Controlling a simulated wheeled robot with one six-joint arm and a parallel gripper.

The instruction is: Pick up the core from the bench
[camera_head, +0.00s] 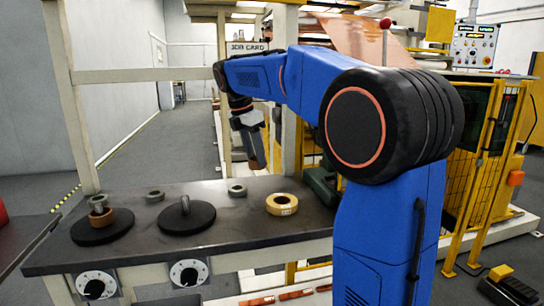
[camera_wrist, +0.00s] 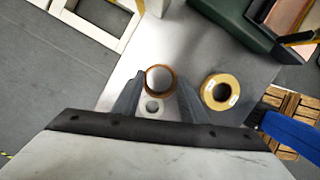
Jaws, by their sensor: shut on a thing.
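My gripper (camera_head: 252,143) is shut on a brown cardboard core (camera_head: 257,155) and holds it above the back of the bench (camera_head: 262,238). In the wrist view, the core (camera_wrist: 171,79) shows as a brown ring between the two fingertips of my gripper (camera_wrist: 158,84). The bench top shows below it, with a gap in the head view. The fingers and wrist hide part of the core.
A tan tape roll (camera_head: 282,211) lies on the bench at right, and a small grey ring (camera_head: 237,190) lies behind it. Two black discs (camera_head: 200,220) stand at left, one bearing another brown core (camera_head: 101,217). A green object (camera_head: 322,186) is at the back right.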

